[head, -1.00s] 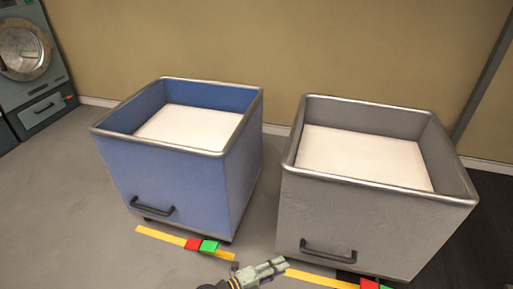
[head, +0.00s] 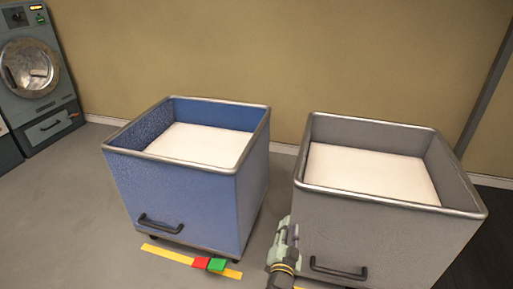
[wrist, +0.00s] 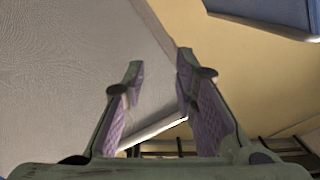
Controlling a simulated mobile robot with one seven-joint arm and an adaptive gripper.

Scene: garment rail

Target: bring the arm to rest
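My gripper (head: 287,228) is in front of the left edge of the grey bin in the head view, pointing away from me. In the wrist view its two fingers (wrist: 160,66) stand apart with nothing between them, so it is open and empty. I cannot tell whether it touches the bin.
A blue bin (head: 172,195) stands on the left and a grey bin (head: 385,240) on the right, each with a white inside bottom. A washing machine (head: 38,85) stands at far left.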

